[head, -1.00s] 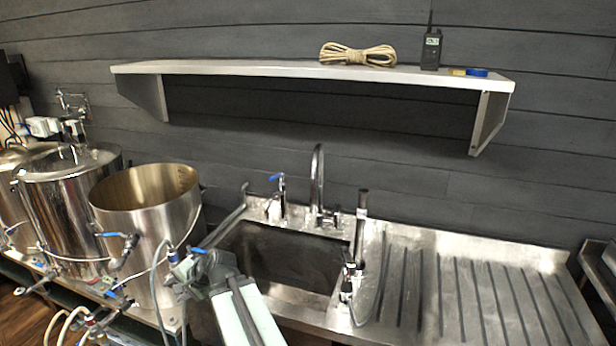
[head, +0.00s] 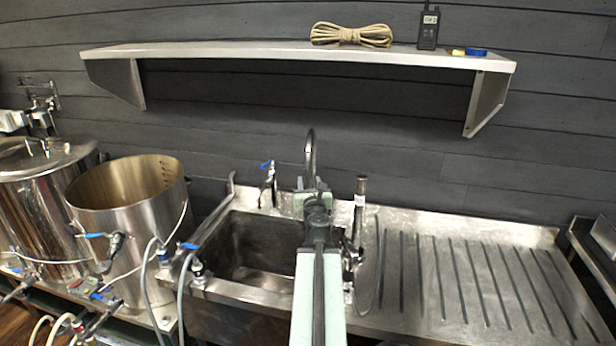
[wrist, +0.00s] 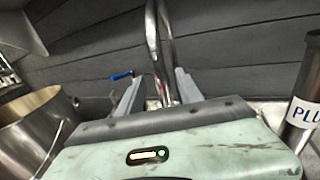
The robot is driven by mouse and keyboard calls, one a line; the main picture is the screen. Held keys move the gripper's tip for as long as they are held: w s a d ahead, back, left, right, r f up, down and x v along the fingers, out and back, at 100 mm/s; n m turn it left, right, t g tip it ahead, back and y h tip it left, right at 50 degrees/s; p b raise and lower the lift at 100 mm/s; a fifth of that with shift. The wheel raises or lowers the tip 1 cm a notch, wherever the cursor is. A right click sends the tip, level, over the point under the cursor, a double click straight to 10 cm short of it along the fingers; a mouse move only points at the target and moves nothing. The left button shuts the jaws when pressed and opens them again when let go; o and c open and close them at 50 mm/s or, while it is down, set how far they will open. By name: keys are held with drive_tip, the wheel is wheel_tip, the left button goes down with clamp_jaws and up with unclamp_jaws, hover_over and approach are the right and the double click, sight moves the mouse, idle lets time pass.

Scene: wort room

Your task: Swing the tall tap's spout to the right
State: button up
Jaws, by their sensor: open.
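The tall tap (head: 310,150) is a chrome gooseneck at the back of the sink, its arch rising above my gripper. In the head view, my gripper (head: 316,190) hides its lower part. In the wrist view, two chrome tubes of the tall tap (wrist: 162,45) rise close together between the fingers of my gripper (wrist: 160,76). The fingers are spread, one on each side of the tubes, and hold nothing firmly. I cannot tell whether either finger touches the tap. The spout looks nearly end-on, so its exact direction is unclear.
A small blue-levered tap (head: 268,180) stands left of the tall tap. A dark upright cylinder (head: 360,195) stands close on the right. The sink basin (head: 255,245) lies below, a ribbed drainboard (head: 450,280) right, a steel pot (head: 130,220) left. A shelf (head: 280,50) hangs above.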

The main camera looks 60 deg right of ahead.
drive_tip(key=x, duration=0.7)
drive_tip(key=shift+w+d, duration=0.25)
drive_tip(key=shift+d, duration=0.1)
clamp_jaws()
idle(1.0)
